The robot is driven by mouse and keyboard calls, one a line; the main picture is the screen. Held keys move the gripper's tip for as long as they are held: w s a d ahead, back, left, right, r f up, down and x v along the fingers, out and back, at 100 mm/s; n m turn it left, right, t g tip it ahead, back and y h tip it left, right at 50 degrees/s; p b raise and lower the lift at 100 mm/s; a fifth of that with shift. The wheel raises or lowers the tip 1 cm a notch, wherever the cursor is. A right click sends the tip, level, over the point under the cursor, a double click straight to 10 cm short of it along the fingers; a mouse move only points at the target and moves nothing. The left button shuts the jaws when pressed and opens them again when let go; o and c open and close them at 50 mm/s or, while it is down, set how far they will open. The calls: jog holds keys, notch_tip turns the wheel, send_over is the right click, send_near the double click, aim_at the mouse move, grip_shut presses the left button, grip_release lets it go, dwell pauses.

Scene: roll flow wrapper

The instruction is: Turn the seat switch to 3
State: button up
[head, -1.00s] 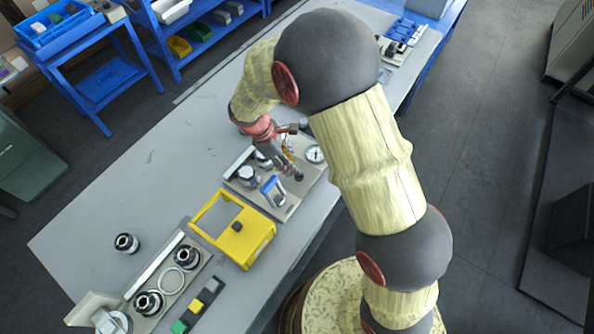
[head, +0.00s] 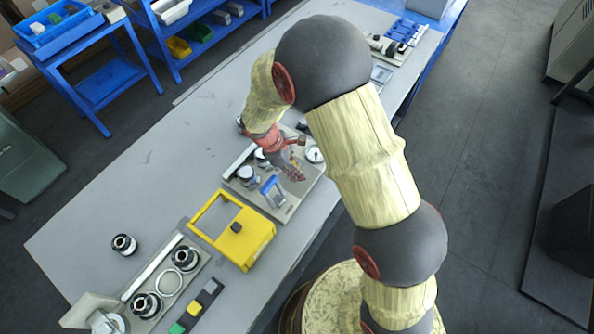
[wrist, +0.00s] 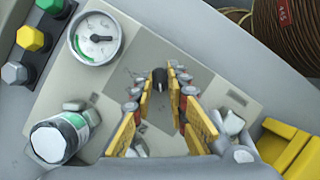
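A small black knob (wrist: 159,78), which looks like the seat switch, stands on a grey panel plate (wrist: 125,75) in the wrist view. A darker square lies around it; I cannot read any numbers or its setting. My gripper (wrist: 161,80) is open, its yellow and red fingers on either side of the knob. The fingertips seem close to it; I cannot tell if they touch. In the head view my gripper (head: 294,175) is low over the same plate (head: 290,208) and hides the knob.
A round gauge (wrist: 96,38) and a white-green cylinder (wrist: 62,138) stand on the plate near my fingers. Coloured hexagonal buttons (wrist: 34,38) lie beyond. A yellow frame (head: 255,240) is beside the plate in the head view. The table's left middle (head: 150,175) is clear.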

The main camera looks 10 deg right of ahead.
grip_shut()
jog(key=shift+m+p, duration=0.3)
jog(key=shift+p, duration=0.05)
jog(key=shift+w+r+m+g+p, duration=0.1)
jog(key=shift+m+g+p, duration=0.5)
jog(key=shift+m, duration=0.4)
jog(key=shift+w+d+m+g+y+p, duration=0.1)
jog(key=shift+m+g+y+p, duration=0.5)
jog(key=shift+m+p, duration=0.9)
jog(key=shift+m+b, duration=0.35)
jog(key=shift+m, duration=0.35)
jog(key=shift+o, duration=2)
grip_release()
